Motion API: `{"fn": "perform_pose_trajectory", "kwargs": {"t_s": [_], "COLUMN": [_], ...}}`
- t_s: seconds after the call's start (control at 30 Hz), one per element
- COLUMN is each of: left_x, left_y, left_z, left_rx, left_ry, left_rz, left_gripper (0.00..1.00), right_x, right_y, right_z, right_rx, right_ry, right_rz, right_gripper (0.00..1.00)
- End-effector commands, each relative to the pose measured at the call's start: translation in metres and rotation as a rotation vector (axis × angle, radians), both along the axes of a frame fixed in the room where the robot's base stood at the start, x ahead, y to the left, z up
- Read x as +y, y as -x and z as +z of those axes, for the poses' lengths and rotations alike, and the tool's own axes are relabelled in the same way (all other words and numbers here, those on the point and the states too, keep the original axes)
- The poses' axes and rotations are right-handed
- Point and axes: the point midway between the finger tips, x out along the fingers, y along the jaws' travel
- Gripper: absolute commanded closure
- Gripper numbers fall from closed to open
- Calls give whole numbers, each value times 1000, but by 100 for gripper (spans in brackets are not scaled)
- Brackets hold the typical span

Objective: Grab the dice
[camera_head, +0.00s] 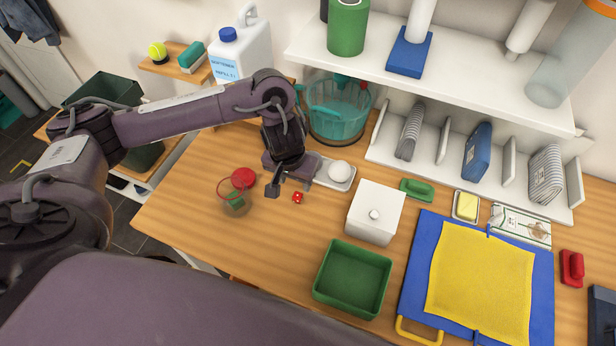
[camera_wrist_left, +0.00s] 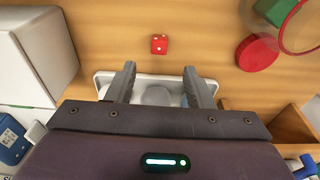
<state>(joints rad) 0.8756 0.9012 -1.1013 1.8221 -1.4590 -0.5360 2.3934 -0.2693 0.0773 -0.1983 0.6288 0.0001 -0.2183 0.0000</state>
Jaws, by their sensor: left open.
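A small red die (camera_head: 297,197) with white pips lies on the wooden worktop, just beyond the fingers of my left gripper (camera_head: 289,189). In the left wrist view the die (camera_wrist_left: 159,44) sits ahead of and between the two fingertips, apart from both. My left gripper (camera_wrist_left: 157,76) is open, and nothing shows between its fingers at the tips. It hangs above a white tray (camera_wrist_left: 225,104) that is partly hidden beneath it. My right gripper is not in either view.
Bare worktop lies in front of the die. A shelf (camera_head: 440,60) overhangs the back.

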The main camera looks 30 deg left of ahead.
Motion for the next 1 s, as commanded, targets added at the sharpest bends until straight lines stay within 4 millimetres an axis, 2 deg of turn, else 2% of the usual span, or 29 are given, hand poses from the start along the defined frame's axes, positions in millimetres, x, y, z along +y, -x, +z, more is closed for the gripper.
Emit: {"fn": "perform_pose_trajectory", "kwargs": {"t_s": [0.3,0.37,0.47,0.6,0.73,0.87,1.0], "left_x": [-1,-1,-2,-1,-1,-1,-1], "left_y": [-5,-8,-13,-15,-16,-16,-16], "left_z": [-37,-47,-62,-73,-75,-75,-75], "left_rx": [4,6,5,2,0,0,0], "left_ry": [1,1,2,-2,-3,-3,-3], "left_rz": [2,2,3,1,0,-1,0], "left_gripper": [53,53,53,53,53,53,68], "right_x": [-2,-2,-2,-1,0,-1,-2], "right_y": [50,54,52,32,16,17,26], "right_z": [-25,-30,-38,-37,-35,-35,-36], "right_rx": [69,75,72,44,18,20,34], "right_ry": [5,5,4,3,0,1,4], "right_rz": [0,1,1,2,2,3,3], "right_gripper": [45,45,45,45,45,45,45]}}
